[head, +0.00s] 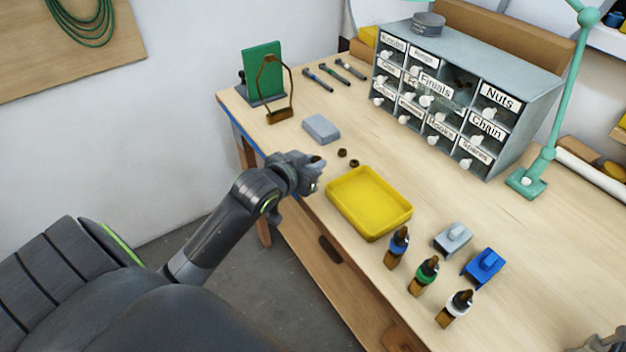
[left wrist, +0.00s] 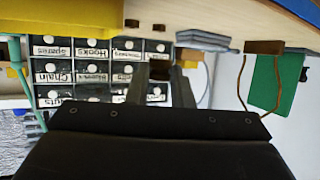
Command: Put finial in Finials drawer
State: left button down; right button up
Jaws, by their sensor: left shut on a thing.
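My left gripper (head: 318,170) is over the front edge of the bench, left of the yellow tray. It is shut on a small dark brown finial (left wrist: 160,70), which shows between the fingers in the left wrist view. The grey drawer cabinet (head: 545,85) stands at the back of the bench, well away from the gripper. Its Finials drawer (head: 436,87) appears pulled out, with dark contents behind the label. A grey part of what looks like my right gripper (head: 600,342) shows at the bottom right corner; its jaws cannot be made out.
A yellow tray (head: 345,212) lies near the front edge, with two small brown pieces (head: 342,153) behind it. A green lamp (head: 526,183) stands beside the cabinet. Bench between tray and cabinet is clear.

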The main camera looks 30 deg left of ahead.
pick_arm(q)
notch_tip(320, 180, down, 5)
jog(key=shift+f+p, duration=0.15)
jog(key=shift+p, duration=0.4)
jog(key=shift+f, duration=0.2)
jog(key=c, duration=1.3)
grip_release()
